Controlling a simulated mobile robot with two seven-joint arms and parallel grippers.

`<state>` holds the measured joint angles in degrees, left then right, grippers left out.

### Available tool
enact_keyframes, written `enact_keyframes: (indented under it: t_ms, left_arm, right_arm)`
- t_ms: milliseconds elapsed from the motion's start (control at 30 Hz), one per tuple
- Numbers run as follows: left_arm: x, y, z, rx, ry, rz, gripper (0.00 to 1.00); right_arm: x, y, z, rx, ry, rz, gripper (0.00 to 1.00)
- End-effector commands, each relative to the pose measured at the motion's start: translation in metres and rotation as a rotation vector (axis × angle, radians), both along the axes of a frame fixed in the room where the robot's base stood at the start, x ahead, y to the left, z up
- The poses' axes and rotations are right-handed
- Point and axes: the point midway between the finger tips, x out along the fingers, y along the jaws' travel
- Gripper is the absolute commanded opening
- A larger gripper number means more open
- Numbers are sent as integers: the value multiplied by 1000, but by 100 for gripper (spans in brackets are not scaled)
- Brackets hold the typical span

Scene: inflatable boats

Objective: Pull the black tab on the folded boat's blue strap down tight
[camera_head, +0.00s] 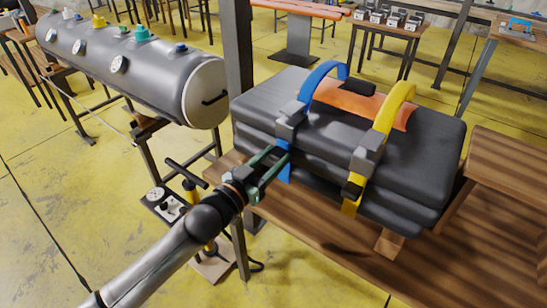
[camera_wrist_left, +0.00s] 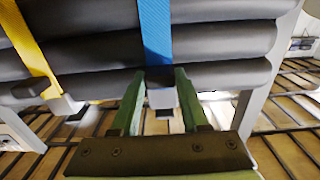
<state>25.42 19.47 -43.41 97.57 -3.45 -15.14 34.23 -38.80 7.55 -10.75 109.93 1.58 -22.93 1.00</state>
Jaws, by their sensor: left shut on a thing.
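The folded boat (camera_head: 420,165) is a dark grey stack of layers on a wooden table. A blue strap (camera_head: 318,75) runs over its left part and hangs down the front; it also shows in the wrist view (camera_wrist_left: 155,30). My left gripper (camera_head: 275,158), with green fingers, is at the hanging part of the blue strap, below its grey buckle (camera_head: 290,122). In the wrist view the fingers (camera_wrist_left: 160,82) are shut on the strap's black tab (camera_wrist_left: 160,97), which sits between their tips. In the head view the fingers mostly hide the tab. My right gripper is not in view.
A yellow strap (camera_head: 398,95) with its own black tab (camera_head: 352,188) is to the right. An orange patch (camera_head: 335,97) lies on top. A grey tube (camera_head: 130,70) and a foot pump (camera_head: 160,200) are at left. The wooden table (camera_head: 330,240) has bare room in front.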

Motion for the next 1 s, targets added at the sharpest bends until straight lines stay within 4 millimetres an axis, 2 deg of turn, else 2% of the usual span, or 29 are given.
enact_keyframes:
  t_ms: [200, 400, 567, 933, 967, 1000]
  left_arm:
    - [0, 0, -8, 1, 3, 0, 0]
    - [-1, 0, -53, -2, 6, 0, 0]
    - [0, 0, -77, 0, 5, 0, 0]
    - [-1, 0, -82, 3, 6, 0, 0]
    - [-1, 0, -82, 4, 7, 0, 48]
    - [-1, 0, -82, 4, 7, 0, 53]
  right_arm:
    - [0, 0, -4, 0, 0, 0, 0]
    - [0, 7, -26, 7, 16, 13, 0]
    - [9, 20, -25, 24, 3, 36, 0]
    - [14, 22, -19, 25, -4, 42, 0]
    - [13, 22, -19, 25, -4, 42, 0]
    - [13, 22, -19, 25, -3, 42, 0]
